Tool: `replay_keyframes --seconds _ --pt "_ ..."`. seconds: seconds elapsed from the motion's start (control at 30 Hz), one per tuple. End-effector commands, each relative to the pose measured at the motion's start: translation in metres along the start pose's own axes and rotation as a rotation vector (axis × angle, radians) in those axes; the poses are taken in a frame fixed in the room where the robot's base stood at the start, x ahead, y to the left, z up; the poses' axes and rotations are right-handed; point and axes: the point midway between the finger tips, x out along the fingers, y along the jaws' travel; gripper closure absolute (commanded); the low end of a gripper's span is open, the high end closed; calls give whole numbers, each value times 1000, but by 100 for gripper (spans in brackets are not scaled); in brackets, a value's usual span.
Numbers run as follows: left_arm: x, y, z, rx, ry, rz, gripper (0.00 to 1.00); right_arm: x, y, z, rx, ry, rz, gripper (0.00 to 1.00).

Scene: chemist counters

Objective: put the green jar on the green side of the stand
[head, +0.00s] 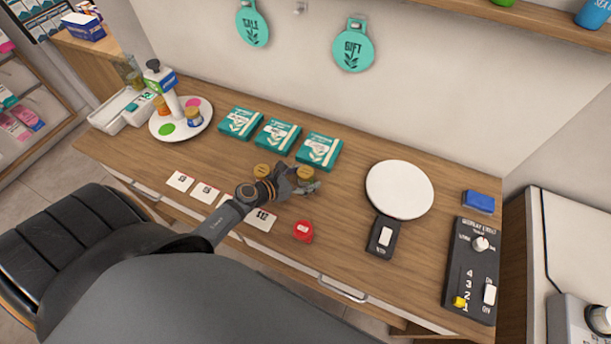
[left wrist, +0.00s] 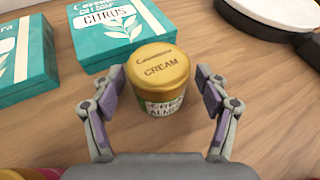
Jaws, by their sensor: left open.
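The jar with a gold lid marked CREAM (left wrist: 158,68) stands upright on the counter, and some green shows on its label. It also shows in the head view (head: 306,174). A second gold-lidded jar (head: 262,170) stands just left of the gripper. My right gripper is not in view.
Several teal boxes (head: 278,135) lie along the back. White cards (head: 180,181) and a red item (head: 303,231) lie near the front edge. A scale with a round white plate (head: 400,190) and a dark switch panel (head: 472,270) are to the right.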

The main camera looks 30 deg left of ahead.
Motion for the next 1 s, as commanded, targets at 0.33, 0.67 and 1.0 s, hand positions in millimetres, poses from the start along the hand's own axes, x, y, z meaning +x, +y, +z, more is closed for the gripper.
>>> replay_keyframes --seconds 0.33,0.67,1.0 --pt "0 0 0 0 0 1 67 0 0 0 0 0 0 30" --pt "0 0 0 1 -1 1 86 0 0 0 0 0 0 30" --pt "-15 -2 35 4 -1 0 86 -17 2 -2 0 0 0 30"
